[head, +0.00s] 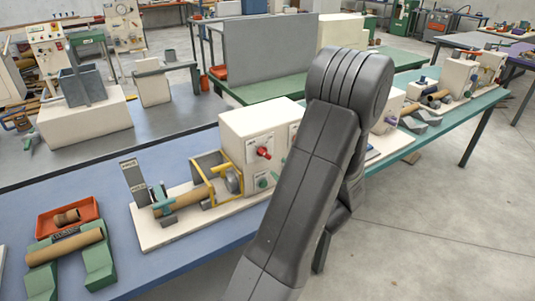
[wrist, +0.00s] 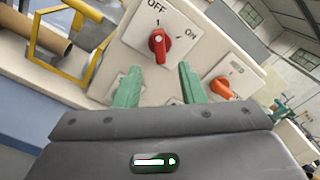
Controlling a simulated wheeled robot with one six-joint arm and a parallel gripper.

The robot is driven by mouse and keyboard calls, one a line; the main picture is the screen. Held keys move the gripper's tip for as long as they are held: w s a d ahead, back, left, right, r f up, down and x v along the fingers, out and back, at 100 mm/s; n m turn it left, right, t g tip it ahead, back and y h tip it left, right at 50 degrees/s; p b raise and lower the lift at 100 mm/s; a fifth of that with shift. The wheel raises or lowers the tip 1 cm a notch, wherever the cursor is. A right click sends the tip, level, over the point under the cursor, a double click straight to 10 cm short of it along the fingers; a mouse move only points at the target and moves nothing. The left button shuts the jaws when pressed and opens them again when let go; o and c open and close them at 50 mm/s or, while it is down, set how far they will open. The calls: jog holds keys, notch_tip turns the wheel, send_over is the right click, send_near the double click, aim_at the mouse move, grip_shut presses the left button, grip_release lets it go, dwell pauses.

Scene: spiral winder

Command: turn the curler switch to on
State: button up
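A red rotary knob (wrist: 159,44) sits on a white plate marked OFF and ON in the wrist view. Its white mark points up towards OFF. Whether this plate names the curler cannot be read. A red knob on the cream control box (head: 232,122) also shows in the head view (head: 263,153). My gripper (wrist: 158,70) has its two green fingers apart, one on each side below the red knob, with nothing between them. In the head view my dark arm hides most of the gripper and the right part of the box.
An orange knob (wrist: 221,88) on another plate lies right of the red one. A yellow frame (wrist: 52,40) and a cardboard tube (wrist: 38,30) stand to the left. A red tray (head: 68,218) lies on the blue bench at left. Floor at right is open.

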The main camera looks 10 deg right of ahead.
aim_at(267, 156)
jog(key=p+x, duration=0.2)
jog(key=x, duration=0.6)
grip_shut()
